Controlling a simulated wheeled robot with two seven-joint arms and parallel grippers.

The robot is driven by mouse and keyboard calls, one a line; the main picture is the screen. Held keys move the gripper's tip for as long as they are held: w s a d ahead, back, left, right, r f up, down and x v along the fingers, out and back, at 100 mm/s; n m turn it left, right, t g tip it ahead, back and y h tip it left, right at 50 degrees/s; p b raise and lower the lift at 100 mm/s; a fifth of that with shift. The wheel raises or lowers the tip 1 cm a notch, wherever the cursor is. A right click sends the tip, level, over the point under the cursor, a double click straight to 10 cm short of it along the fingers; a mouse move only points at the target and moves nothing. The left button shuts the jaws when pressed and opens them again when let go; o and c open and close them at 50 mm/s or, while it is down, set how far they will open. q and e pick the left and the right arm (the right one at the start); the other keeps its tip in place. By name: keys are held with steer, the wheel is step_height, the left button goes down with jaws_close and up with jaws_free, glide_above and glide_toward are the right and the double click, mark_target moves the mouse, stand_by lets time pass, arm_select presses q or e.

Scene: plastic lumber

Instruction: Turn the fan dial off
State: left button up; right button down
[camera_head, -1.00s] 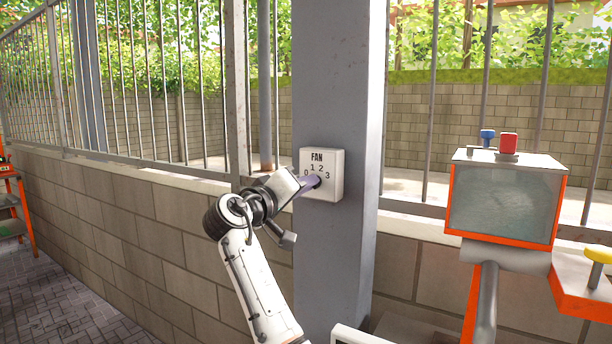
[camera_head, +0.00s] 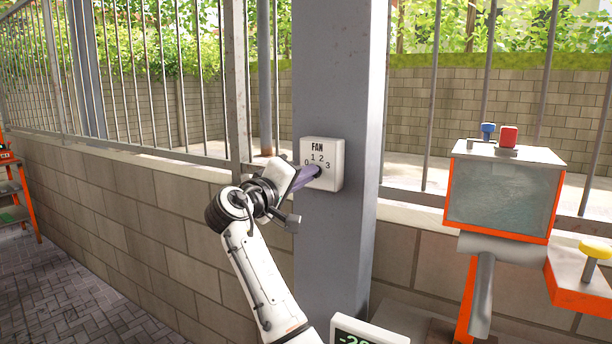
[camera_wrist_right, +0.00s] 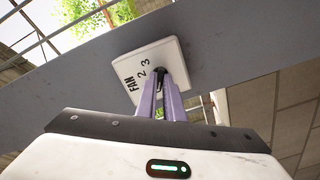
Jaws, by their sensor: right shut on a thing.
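The white fan switch box (camera_head: 334,151) is fixed to the grey post and is marked FAN with 0, 1, 2 and 3. It also shows in the right wrist view (camera_wrist_right: 128,69). My right gripper (camera_head: 316,172) reaches it from the left, and its purple fingers meet the lower middle of the box. In the right wrist view my right gripper (camera_wrist_right: 160,82) is shut on the dark dial (camera_wrist_right: 160,84). The fingers hide most of the dial, so I cannot tell which number it points to. My left gripper is not in view.
The grey post (camera_head: 350,240) stands before a low block wall (camera_head: 150,220) with a metal railing. An orange machine (camera_head: 500,205) with blue and red knobs stands at the right. A small display (camera_head: 368,334) is at the bottom edge.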

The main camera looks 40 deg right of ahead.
steer(key=c, duration=1.9)
jaws_free()
steer(key=shift+o, duration=0.2)
steer(key=b+v, duration=0.2)
steer(key=v, duration=0.8)
steer(key=shift+a, duration=0.2)
